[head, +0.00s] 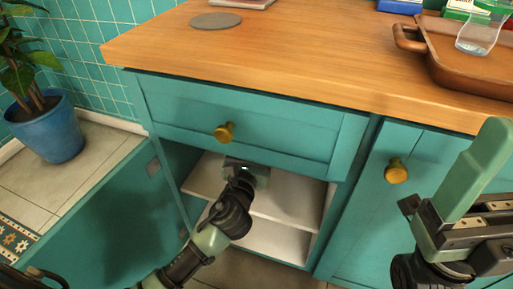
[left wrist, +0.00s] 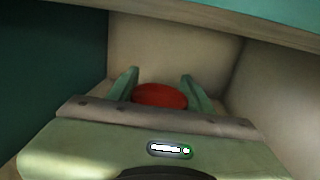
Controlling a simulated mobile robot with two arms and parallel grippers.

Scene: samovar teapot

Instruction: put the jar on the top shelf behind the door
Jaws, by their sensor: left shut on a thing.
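The jar shows only as a round red top (left wrist: 160,95) between the fingers of my left gripper in the left wrist view. My left gripper (left wrist: 160,88) is shut on it. In the head view this gripper (head: 247,172) reaches into the open cupboard under the drawer, at the top shelf (head: 285,203), and hides the jar. I cannot tell whether the jar touches the shelf. The teal door (head: 110,220) stands swung open to the left. My right arm (head: 465,215) is at the right edge; whether its gripper is open is unclear.
A drawer with a brass knob (head: 224,132) is closed just above the cupboard opening. A lower shelf (head: 275,240) shows below. A closed cupboard with another knob (head: 396,171) is to the right. The wooden counter (head: 270,50) bears a brown tray (head: 455,65).

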